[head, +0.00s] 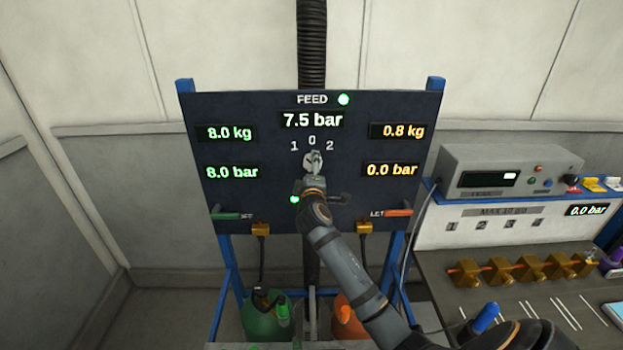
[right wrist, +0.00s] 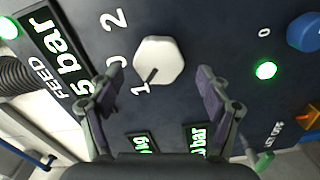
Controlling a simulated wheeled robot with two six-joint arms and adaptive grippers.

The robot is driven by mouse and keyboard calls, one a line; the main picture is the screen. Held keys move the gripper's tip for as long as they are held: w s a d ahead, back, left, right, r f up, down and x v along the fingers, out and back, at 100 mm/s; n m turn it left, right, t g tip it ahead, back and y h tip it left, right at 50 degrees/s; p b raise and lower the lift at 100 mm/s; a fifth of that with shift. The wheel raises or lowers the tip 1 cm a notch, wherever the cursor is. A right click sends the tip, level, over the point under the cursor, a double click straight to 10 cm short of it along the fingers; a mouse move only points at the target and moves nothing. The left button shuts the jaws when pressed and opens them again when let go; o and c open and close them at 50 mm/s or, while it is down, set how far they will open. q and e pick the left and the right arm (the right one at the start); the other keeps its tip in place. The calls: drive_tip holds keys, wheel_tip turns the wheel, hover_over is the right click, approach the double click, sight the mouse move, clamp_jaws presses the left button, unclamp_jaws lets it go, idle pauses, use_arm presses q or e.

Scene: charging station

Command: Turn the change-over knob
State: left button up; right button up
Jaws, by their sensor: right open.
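The change-over knob (head: 313,159) is a pale, faceted knob on the dark panel (head: 270,205), below the marks 1, 0 and 2. In the right wrist view the knob (right wrist: 165,55) shows a dark line that points toward the 1. My right gripper (head: 314,181) is in front of the panel at the knob. In the right wrist view its two fingers (right wrist: 160,72) are open, one on either side of the knob, with visible gaps. They do not touch it. My left gripper is not in view.
The panel shows 7.5 bar under FEED, 8.0 kg and 8.0 bar at left, 0.8 kg and 0.0 bar at right. A green cylinder (head: 259,322) and an orange cylinder (head: 346,326) stand below. A grey instrument box (head: 466,158) and brass valve row (head: 500,272) are at right.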

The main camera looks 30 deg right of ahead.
drive_tip(key=v, duration=1)
